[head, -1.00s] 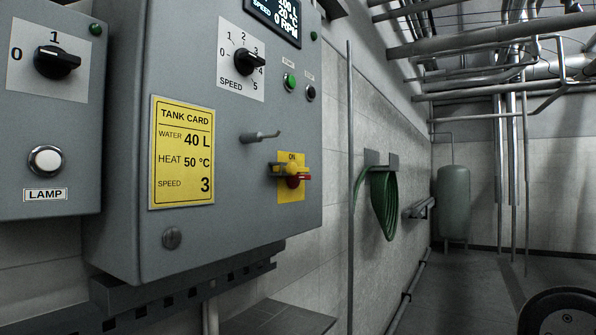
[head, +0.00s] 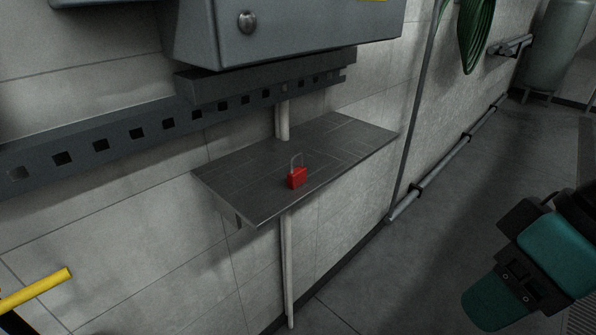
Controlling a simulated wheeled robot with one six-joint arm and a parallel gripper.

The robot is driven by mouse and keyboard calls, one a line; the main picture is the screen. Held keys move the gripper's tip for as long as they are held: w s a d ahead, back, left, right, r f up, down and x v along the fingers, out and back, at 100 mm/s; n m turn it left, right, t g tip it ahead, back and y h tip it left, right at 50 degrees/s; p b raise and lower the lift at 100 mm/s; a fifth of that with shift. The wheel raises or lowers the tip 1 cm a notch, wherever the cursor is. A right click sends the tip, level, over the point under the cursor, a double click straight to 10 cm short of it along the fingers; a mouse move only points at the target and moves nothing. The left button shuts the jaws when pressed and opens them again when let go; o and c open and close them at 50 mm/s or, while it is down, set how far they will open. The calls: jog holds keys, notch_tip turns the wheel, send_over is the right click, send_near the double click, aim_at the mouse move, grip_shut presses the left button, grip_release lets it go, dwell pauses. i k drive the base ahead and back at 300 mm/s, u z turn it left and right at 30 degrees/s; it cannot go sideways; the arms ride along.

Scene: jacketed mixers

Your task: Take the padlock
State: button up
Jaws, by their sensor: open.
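The red padlock (head: 298,178) sits on a dark grey wall shelf (head: 340,142) near its front edge. Its grey shackle points up, and nothing touches the padlock but the shelf. A teal and black part of my own arm shows at the lower right, well apart from the shelf. I cannot make out my gripper's fingers in this view.
The grey control cabinet (head: 300,38) and a slotted rail (head: 215,112) are above the shelf. A vertical pipe (head: 288,270) runs below it. A yellow bar (head: 38,290) juts in at lower left. The floor (head: 400,270) right of the shelf is clear.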

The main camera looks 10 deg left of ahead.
aim_at(297, 176)
jog(key=z, duration=0.3)
jog(key=k, duration=0.45)
jog(key=z, duration=0.9)
jog(key=i, duration=0.65)
jog(key=u, duration=0.85)
jog(key=i, duration=0.4)
jog(key=u, duration=0.55)
